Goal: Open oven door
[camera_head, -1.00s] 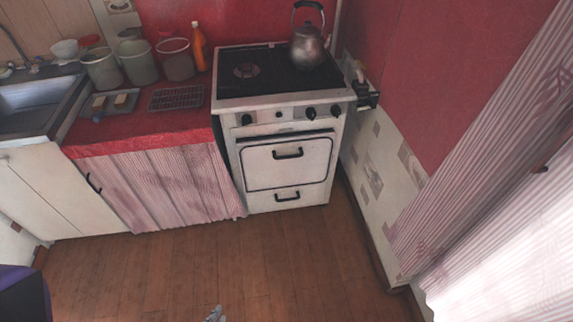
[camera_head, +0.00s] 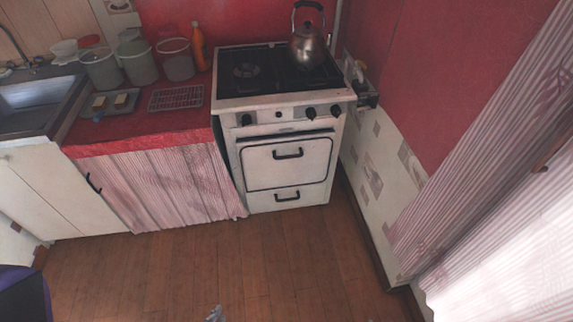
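The oven door (camera_head: 270,170) is the white upper panel on the front of the white stove (camera_head: 335,140), and it looks shut. Its dark handle (camera_head: 287,153) runs across near the top of the panel. A lower drawer with a similar dark handle (camera_head: 288,198) sits below it. A small grey piece (camera_head: 215,313) shows at the bottom edge, far in front of the stove; it may be part of one of my grippers, but too little shows to tell. Neither gripper can be made out clearly.
A kettle (camera_head: 308,45) stands on the cooktop. A red counter (camera_head: 140,125) with canisters, a bottle (camera_head: 198,48) and a rack (camera_head: 176,97) lies left of the stove. A wall and striped curtain (camera_head: 470,150) close off the right. The wooden floor (camera_head: 180,270) before the stove is clear.

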